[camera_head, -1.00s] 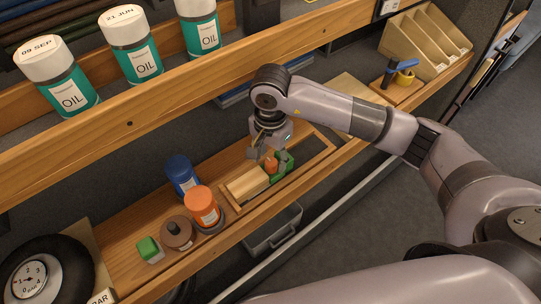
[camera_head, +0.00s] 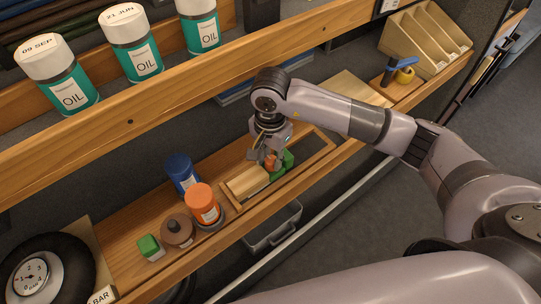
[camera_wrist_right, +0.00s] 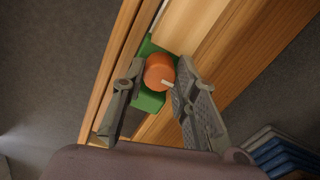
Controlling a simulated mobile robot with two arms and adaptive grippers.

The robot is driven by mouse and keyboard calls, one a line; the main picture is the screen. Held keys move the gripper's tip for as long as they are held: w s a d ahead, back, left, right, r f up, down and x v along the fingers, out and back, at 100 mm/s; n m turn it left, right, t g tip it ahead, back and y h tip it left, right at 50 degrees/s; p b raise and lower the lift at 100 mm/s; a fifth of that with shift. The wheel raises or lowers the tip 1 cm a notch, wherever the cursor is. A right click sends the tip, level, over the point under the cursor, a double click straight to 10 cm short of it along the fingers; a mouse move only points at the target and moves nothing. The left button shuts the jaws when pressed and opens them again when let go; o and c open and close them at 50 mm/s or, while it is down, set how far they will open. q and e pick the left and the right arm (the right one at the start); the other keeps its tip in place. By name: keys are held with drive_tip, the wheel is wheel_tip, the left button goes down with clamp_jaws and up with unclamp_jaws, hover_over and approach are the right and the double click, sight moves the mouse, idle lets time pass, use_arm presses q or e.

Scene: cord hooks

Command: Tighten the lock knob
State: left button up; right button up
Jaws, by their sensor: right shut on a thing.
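The orange lock knob (camera_wrist_right: 159,70) sits on a green block (camera_wrist_right: 150,101), with a short pale pointer at its side. In the head view the knob (camera_head: 270,161) is partly covered by my right gripper (camera_head: 265,160). The green block (camera_head: 288,159) is at the end of a pale wooden piece (camera_head: 246,183) in the shelf tray. In the right wrist view, my right gripper's two fingers (camera_wrist_right: 159,80) are on either side of the knob, shut on it. My left gripper is not in view.
On the same shelf to the left are a blue container (camera_head: 182,173), an orange container (camera_head: 202,203), a brown lidded pot (camera_head: 177,231) and a small green-and-white block (camera_head: 150,246). Several oil bottles stand on the shelf above.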

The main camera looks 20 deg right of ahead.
sight(270, 160)
clamp_jaws()
drive_tip(key=m+b, duration=0.2)
drive_tip(key=shift+w+f+m+b, duration=0.1)
drive_tip(key=shift+f+m+b, duration=0.1)
drive_tip(key=shift+m+b, duration=0.65)
drive_tip(key=shift+m, duration=0.15)
drive_tip(key=shift+r+m, duration=0.2)
drive_tip(key=shift+m, duration=0.1)
drive_tip(key=o, duration=1)
unclamp_jaws()
drive_tip(key=shift+c, duration=0.2)
wheel_tip(270, 160, up, 12)
